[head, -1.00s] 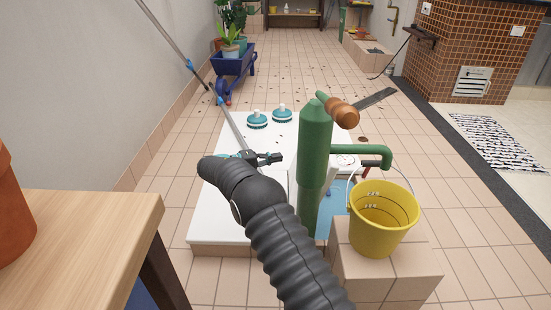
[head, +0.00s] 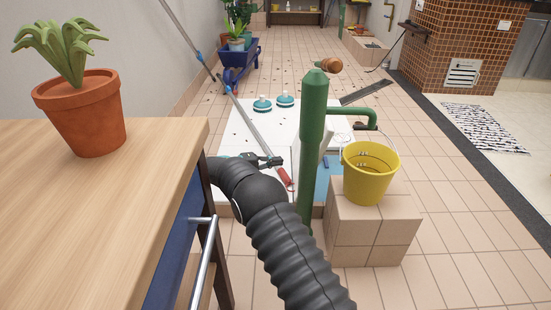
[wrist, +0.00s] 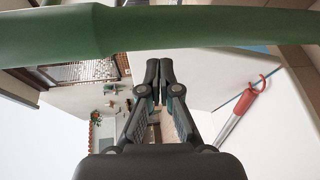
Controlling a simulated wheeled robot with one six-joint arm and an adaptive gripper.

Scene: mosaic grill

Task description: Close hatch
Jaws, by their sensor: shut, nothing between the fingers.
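My gripper (head: 277,161) is shut and empty, above the white slab (head: 238,178) and left of the green pump. In the wrist view its fingertips (wrist: 159,64) are together. I cannot tell for sure which part is the hatch. A blue opening or panel (head: 330,178) lies at the slab's right side, partly hidden by the pump. A pale tilted piece (head: 326,145) shows just behind the pump. Two teal round handles (head: 262,104) sit farther back on the slab. My gripper touches none of these as far as I can see.
The green pump (head: 313,130) stands close right of my arm and crosses the wrist view. A yellow bucket (head: 371,175) stands on a tiled block (head: 365,225). A red-ended pole (head: 255,130) leans across the slab. A wooden table (head: 90,220) with a potted plant (head: 82,110) is near left.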

